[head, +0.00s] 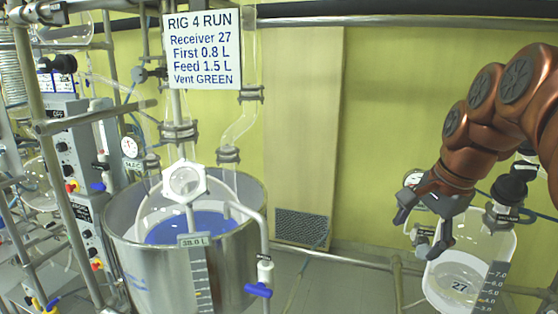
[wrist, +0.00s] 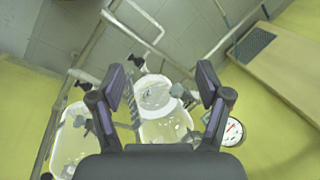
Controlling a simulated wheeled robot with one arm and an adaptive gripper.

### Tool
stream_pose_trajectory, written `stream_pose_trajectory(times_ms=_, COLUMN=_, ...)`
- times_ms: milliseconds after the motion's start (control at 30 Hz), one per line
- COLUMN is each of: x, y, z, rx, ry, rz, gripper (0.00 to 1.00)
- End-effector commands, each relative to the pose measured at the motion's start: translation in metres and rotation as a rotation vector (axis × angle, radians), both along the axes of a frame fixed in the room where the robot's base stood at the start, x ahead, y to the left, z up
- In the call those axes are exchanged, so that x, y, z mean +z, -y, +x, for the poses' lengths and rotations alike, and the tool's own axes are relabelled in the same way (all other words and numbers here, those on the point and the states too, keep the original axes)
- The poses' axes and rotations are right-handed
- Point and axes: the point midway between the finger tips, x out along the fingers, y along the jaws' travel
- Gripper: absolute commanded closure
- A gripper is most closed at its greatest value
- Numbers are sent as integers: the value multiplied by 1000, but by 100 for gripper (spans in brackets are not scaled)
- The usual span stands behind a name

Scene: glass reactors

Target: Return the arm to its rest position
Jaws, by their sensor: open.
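My gripper (head: 422,226) is at the right of the head view, at the end of my copper-coloured arm. Its two fingers are spread apart with nothing between them. In the head view it overlaps the upper left of a clear glass receiver marked 27 (head: 459,287); I cannot tell whether they touch. In the wrist view my gripper (wrist: 163,92) shows both dark fingers open, with glass vessels (wrist: 165,128) and floor beyond them.
A steel vessel with blue liquid (head: 200,228) stands left of centre, below a sign (head: 202,48) reading RIG 4 RUN. Control boxes (head: 70,150) and metal rails stand at the left. A pressure gauge (wrist: 233,132) sits close to the right finger in the wrist view. Yellow wall lies behind.

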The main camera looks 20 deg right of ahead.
Motion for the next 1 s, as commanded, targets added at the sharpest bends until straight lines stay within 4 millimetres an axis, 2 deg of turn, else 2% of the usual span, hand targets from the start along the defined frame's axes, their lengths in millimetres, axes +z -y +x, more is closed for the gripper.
stream_pose_trajectory(times_ms=33, x=-12, y=-21, z=-2, rx=87, ry=-23, rz=-12, gripper=24)
stream_pose_trajectory(times_ms=200, x=-53, y=-77, z=-17, rx=373, ry=-89, rz=-55, gripper=24)
stream_pose_trajectory(times_ms=367, x=-93, y=-122, z=-44, rx=637, ry=-151, rz=-87, gripper=24)
stream_pose_trajectory(times_ms=500, x=-126, y=-152, z=-76, rx=860, ry=-203, rz=-112, gripper=24)
stream_pose_trajectory(times_ms=633, x=-158, y=-172, z=-109, rx=1062, ry=-248, rz=-127, gripper=24)
stream_pose_trajectory(times_ms=800, x=-189, y=-185, z=-149, rx=1269, ry=-297, rz=-136, gripper=24)
stream_pose_trajectory(times_ms=1000, x=-206, y=-188, z=-171, rx=1383, ry=-319, rz=-139, gripper=24)
